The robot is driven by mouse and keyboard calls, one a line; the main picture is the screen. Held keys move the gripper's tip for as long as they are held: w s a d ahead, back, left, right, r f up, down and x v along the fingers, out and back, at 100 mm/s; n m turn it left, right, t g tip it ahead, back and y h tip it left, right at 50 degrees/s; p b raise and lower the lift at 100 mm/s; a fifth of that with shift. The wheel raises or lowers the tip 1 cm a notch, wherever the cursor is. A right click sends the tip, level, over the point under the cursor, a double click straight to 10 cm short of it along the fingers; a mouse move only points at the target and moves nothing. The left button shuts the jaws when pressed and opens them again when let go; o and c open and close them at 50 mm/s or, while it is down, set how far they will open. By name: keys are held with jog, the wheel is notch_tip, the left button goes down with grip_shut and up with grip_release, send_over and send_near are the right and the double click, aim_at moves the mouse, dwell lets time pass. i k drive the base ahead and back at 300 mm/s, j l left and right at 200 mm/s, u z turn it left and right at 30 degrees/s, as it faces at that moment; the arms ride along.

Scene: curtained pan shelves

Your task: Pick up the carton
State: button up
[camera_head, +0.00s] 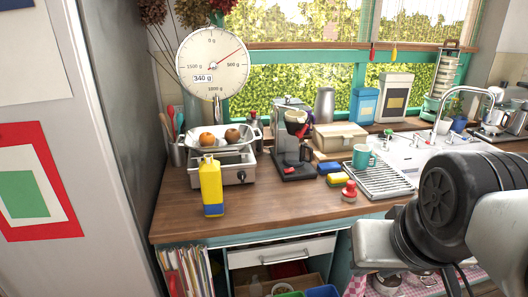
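A yellow carton (211,184) with a blue band near its base stands upright on the wooden counter, left of centre and close to the front edge. Nothing touches its front or sides that I can make out. My arm reaches in from the right edge, well to the right of the carton and apart from it. Only grey and black arm parts show; no gripper fingers can be made out.
A kitchen scale with fruit (213,75) stands behind the carton. A coffee maker (292,145), sponges (330,168) and a red-topped brush (349,190) are to its right. The wooden counter (270,205) is bare right of the carton.

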aim_at(210, 173)
jog(key=i+j+z, duration=0.2)
jog(key=j, duration=2.15)
jog(key=k, duration=0.1)
